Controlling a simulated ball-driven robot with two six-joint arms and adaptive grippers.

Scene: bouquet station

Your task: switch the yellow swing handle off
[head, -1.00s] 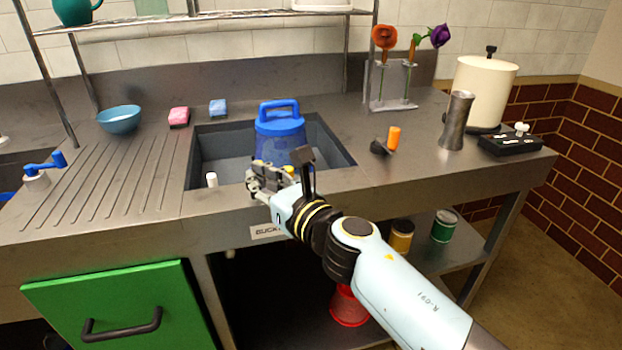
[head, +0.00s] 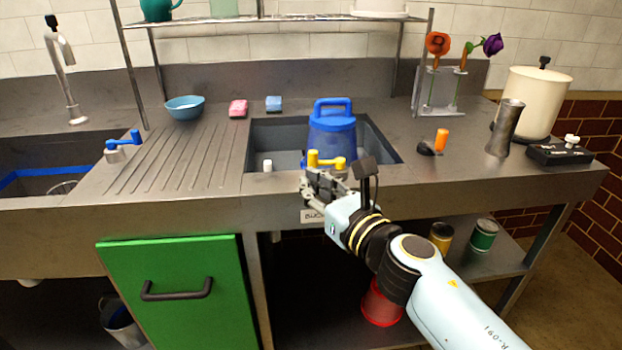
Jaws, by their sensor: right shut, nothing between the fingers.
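The yellow swing handle (head: 326,160) sits at the front rim of the right sink basin, in front of a blue lidded bucket (head: 332,128). It has a raised knob at its left end and an arm reaching right. My right gripper (head: 312,180) is shut and empty, just below and in front of the handle, close to its left end. I cannot tell whether they touch. The gripper hides the lower part of the handle's mount. My left gripper is not in view.
A blue swing handle (head: 124,141) stands by the left sink. A white peg (head: 267,165) is at the basin's front left. An orange-handled lever (head: 440,142), a metal vase (head: 504,128) and a black box (head: 558,152) stand at right. The ribbed drainboard (head: 175,165) is clear.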

